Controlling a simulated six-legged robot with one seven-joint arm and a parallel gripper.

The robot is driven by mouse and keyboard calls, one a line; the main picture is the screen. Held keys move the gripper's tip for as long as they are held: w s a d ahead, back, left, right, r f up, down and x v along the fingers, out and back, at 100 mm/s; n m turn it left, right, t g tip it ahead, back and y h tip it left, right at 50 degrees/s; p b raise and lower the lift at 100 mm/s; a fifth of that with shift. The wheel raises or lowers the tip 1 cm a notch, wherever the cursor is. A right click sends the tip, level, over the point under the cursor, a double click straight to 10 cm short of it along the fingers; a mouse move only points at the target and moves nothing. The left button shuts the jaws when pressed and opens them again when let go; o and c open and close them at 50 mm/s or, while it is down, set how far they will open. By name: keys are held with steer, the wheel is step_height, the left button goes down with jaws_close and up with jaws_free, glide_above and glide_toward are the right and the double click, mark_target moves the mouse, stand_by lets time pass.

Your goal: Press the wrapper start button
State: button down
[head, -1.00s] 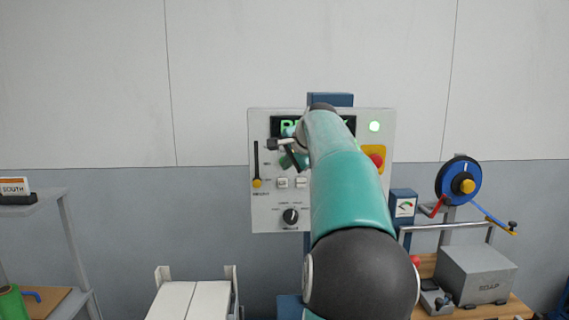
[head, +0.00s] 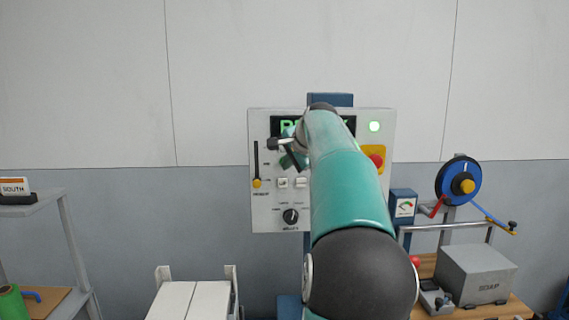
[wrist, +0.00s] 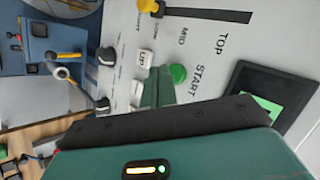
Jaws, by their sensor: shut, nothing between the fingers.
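The green start button (wrist: 177,74) shows in the wrist view beside the word START on the light control panel (head: 265,215). In the head view my arm hides it. My gripper (wrist: 158,80) is shut and empty. Its green fingertips lie right beside the button in the wrist view and overlap its edge in the picture. I cannot tell whether they touch it. In the head view my gripper is in front of the panel's upper left part, mostly hidden by my arm.
The panel also bears a dark screen (wrist: 262,100), a yellow-tipped slider (head: 257,182), white buttons (head: 283,183), a black knob (head: 290,216), a red stop button (head: 377,162) and a lit green lamp (head: 375,126). A grey box (head: 478,275) stands on a bench at right.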

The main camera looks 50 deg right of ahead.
steer(key=shift+w+d, duration=0.25)
steer(key=shift+w+d, duration=0.3)
steer(key=shift+d, duration=0.1)
stand_by(0.8)
steer(key=shift+a, duration=0.1)
steer(key=shift+s+a, duration=0.55)
steer(key=shift+a, duration=0.05)
stand_by(0.3)
